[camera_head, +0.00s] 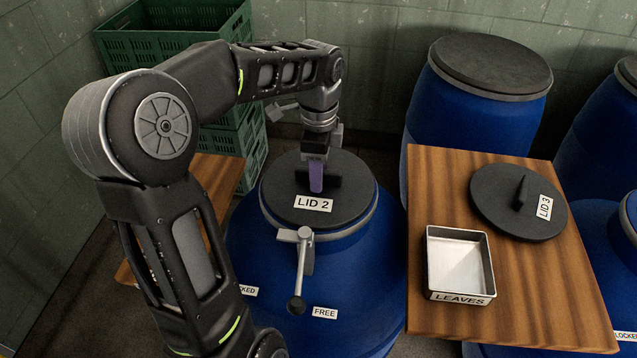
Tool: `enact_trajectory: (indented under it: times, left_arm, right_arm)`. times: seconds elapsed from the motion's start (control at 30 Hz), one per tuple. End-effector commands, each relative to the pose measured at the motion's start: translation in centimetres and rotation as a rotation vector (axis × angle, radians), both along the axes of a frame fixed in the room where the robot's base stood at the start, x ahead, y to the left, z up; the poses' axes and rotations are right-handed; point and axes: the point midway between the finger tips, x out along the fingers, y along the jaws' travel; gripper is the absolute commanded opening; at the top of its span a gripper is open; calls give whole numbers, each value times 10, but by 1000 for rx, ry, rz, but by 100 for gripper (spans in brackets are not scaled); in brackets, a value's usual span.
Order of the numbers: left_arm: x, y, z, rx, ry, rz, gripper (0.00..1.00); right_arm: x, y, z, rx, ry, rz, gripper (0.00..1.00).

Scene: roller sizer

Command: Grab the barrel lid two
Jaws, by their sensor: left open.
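The barrel lid two, a dark round lid (345,205) labelled "LID 2", sits on top of a blue barrel (350,270) in the middle of the view. A dark bar handle stands up from its centre. My left gripper (317,178) points down over the lid at the handle, with a purple finger in front of it. The jaws are open, and the handle is partly hidden behind them. I cannot tell whether the fingers touch the handle. My right gripper is not in view.
A grey lever (302,265) with a ball end hangs on the barrel's front, near "FREE". A wooden table (520,290) on the right bears a lid labelled "LID 3" (500,195) and a metal "LEAVES" tray (429,262). Green crates (135,45) and other blue barrels stand behind.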

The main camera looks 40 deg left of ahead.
Motion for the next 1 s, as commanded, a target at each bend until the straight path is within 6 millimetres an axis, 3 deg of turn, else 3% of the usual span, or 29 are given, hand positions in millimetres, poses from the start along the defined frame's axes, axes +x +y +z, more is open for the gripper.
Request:
enact_trajectory:
  times: [0.57,1.0]
  left_arm:
    - [0,0,-2,0,0,0,41]
    - [0,0,-2,0,0,0,5]
  right_arm:
    - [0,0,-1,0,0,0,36]
    - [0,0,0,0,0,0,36]
